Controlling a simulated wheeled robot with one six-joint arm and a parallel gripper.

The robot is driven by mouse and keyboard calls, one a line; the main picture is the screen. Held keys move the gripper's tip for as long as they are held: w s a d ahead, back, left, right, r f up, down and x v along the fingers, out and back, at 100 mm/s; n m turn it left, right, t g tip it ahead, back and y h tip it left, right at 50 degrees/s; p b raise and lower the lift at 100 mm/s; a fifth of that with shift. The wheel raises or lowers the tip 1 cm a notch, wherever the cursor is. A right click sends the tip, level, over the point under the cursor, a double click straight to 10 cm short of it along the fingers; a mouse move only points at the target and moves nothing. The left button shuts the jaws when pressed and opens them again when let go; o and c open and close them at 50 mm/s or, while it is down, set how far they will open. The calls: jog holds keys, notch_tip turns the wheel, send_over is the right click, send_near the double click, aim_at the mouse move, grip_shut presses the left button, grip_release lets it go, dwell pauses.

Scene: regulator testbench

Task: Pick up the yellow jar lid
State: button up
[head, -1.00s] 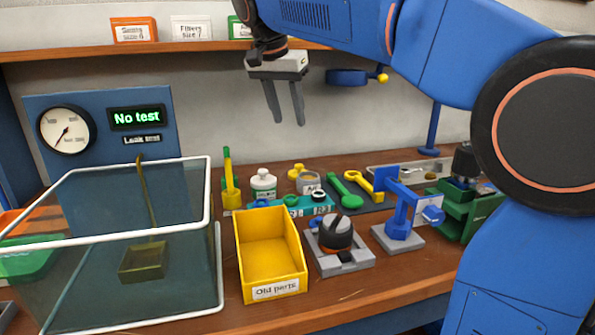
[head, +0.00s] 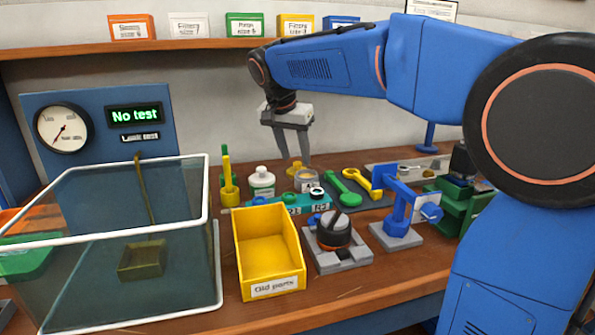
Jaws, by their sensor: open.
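My gripper (head: 294,160) hangs fingers down above the lid and jar area. Its jaws are open and nothing shows between them. Whether the fingertips touch the lid I cannot tell.
A white bottle (head: 262,184) stands left of the jar. In front are a teal holder (head: 285,204), a yellow Old parts bin (head: 268,250) and a regulator in a grey fixture (head: 336,235). A glass tank (head: 212,185) is at left.

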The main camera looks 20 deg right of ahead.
jog(key=shift+x, duration=1.05)
grip_shut()
